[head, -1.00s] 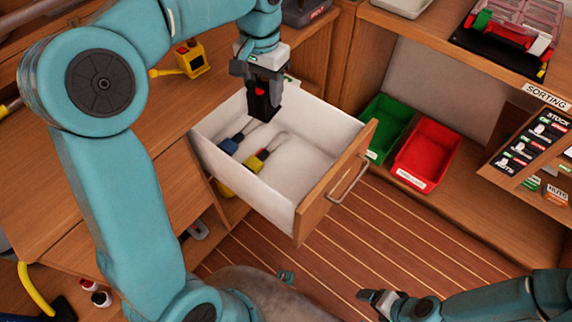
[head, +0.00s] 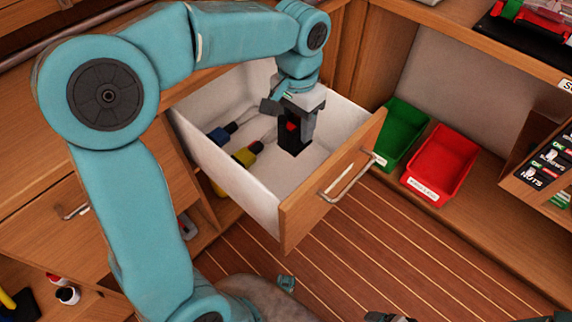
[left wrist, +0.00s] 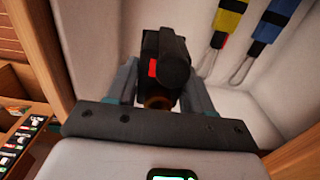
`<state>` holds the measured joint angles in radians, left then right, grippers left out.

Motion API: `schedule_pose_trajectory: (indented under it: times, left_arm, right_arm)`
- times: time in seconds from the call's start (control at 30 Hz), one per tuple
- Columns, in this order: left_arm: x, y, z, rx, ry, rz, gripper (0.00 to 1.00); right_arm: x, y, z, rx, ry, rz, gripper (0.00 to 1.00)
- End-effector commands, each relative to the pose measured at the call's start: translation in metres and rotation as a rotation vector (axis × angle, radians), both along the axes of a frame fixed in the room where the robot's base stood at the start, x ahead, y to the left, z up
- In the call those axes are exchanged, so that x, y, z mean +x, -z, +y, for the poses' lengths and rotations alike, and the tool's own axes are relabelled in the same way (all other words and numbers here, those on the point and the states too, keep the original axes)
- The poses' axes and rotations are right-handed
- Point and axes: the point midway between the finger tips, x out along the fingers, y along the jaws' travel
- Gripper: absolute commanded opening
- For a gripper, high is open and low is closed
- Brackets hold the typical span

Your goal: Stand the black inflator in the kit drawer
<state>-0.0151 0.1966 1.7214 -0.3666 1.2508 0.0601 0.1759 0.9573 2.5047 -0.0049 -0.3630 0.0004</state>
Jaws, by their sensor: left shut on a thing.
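The black inflator (head: 292,141), with a red patch on its side, is upright inside the open kit drawer (head: 298,212), toward its right end. My left gripper (head: 291,117) is shut on it from above. In the left wrist view the inflator (left wrist: 168,62) sits between the two fingers (left wrist: 160,92). I cannot tell whether its base touches the drawer floor. My right gripper (head: 385,317) shows only in part at the bottom edge of the head view, and its jaws are unclear.
A blue-bodied item (head: 222,132) and a yellow-bodied item (head: 246,154), both with looped cords, lie in the drawer left of the inflator. A green bin (head: 402,135) and a red bin (head: 440,163) stand on the shelf at right. The drawer's walls surround my gripper.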

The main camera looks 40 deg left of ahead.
Motion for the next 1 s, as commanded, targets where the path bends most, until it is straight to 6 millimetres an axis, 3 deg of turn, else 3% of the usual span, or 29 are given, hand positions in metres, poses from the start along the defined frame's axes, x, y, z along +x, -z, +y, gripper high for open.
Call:
schedule_pose_trajectory:
  times: [0.03, 0.1, 0.3, 0.47, 0.73, 1.0]
  left_arm:
    - [-0.001, 0.022, 0.000, 0.000, 0.000, 0.004, 0.14]
    - [0.000, 0.043, -0.001, 0.000, 0.000, 0.004, 0.14]
    - [0.002, 0.086, -0.003, 0.000, 0.002, 0.002, 0.14]
    - [0.004, 0.099, -0.004, 0.000, 0.002, 0.000, 0.14]
    - [0.004, 0.147, -0.004, 0.000, 0.002, 0.002, 0.14]
    - [0.004, 0.153, -0.004, 0.000, 0.002, -0.001, 0.14]
  right_arm:
    - [0.000, 0.011, 0.000, 0.000, 0.000, 0.000, 0.81]
    - [0.000, 0.018, 0.000, 0.000, 0.000, 0.000, 0.81]
    - [0.000, 0.030, 0.000, 0.000, 0.000, 0.000, 0.81]
    - [0.000, 0.033, 0.000, 0.000, 0.000, 0.000, 0.81]
    - [0.000, 0.050, 0.000, 0.000, 0.000, 0.000, 0.81]
    - [0.000, 0.050, 0.000, 0.000, 0.000, 0.000, 0.81]
